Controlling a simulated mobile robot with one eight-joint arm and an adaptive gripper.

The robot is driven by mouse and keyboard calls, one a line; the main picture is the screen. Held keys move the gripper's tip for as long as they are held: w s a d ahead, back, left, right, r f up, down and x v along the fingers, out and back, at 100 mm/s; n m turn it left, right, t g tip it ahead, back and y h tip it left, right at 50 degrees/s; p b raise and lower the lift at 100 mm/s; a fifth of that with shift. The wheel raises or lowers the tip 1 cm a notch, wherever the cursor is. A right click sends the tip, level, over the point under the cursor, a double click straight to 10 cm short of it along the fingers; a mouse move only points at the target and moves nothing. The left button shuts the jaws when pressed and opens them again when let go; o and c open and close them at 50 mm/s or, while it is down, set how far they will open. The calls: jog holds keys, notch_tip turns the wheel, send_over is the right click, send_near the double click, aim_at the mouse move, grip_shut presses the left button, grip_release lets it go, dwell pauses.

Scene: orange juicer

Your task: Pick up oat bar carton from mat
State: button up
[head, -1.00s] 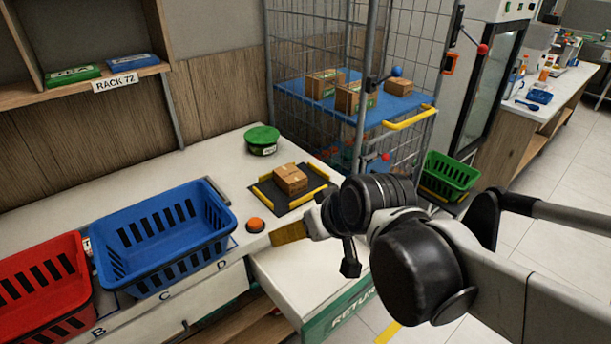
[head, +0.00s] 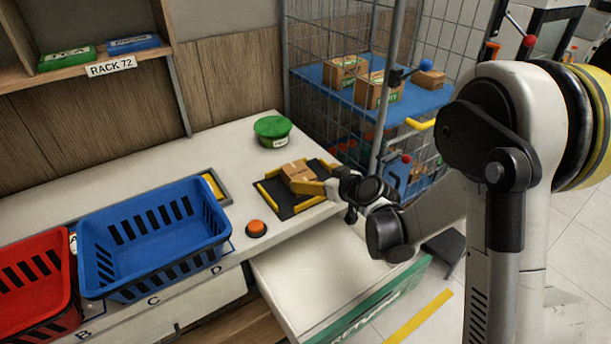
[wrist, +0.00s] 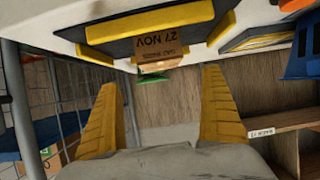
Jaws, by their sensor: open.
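A brown carton (head: 297,171) sits on a black mat (head: 287,212) with yellow edge bars, on the white counter. My gripper (head: 312,187), with yellow fingers, is at the carton's right side, low over the mat's right edge. In the wrist view the picture is upside down; the carton (wrist: 158,70) shows past the fingertips, between the two spread fingers of the gripper (wrist: 164,80). The gripper is open and holds nothing. In the head view a finger hides part of the carton's right side; I cannot tell whether they touch.
A green round tub (head: 272,131) stands behind the mat. An orange button (head: 256,228) and a blue basket (head: 150,240) are to the left, with a red basket (head: 35,275) farther left. A wire cage (head: 335,30) with cartons on a blue shelf stands behind right.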

aim_at(301, 173)
jog(key=b+x, duration=0.3)
jog(key=x, duration=0.6)
jog(key=shift+w+a+f, duration=0.2)
jog(key=shift+a+f, duration=0.05)
jog(key=shift+f, duration=0.05)
jog(key=shift+r, duration=0.1)
jog(key=shift+c, duration=0.3)
jog(key=c, duration=1.4)
